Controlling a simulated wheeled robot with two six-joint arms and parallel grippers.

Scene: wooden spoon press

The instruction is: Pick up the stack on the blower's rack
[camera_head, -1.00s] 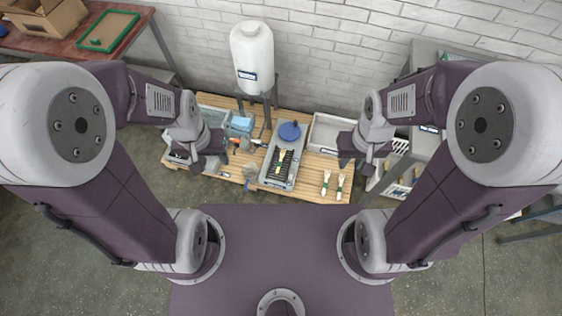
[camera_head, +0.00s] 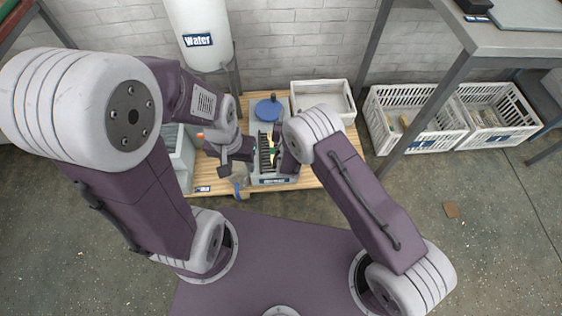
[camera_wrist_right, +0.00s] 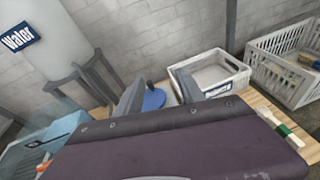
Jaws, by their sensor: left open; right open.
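The blower (camera_head: 284,106) is a grey unit with a blue round cap (camera_head: 268,110) and a dark slatted rack (camera_head: 264,155) on the wooden table. Small pale pieces of the stack (camera_head: 271,149) show on the rack; my right gripper hides part of them. My right gripper (camera_head: 280,152) is open beside and above the rack's right side. In the right wrist view its two fingers stand apart near the blue cap (camera_wrist_right: 153,98), and the rack is hidden. My left gripper (camera_head: 224,160) is open to the left of the blower.
A white tray (camera_head: 350,113) stands right of the blower. A white water tank (camera_head: 199,35) stands behind. White crates (camera_head: 420,139) sit on the floor under a grey table (camera_head: 505,42). Spoons with a green band (camera_wrist_right: 283,129) lie at the table edge in the right wrist view.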

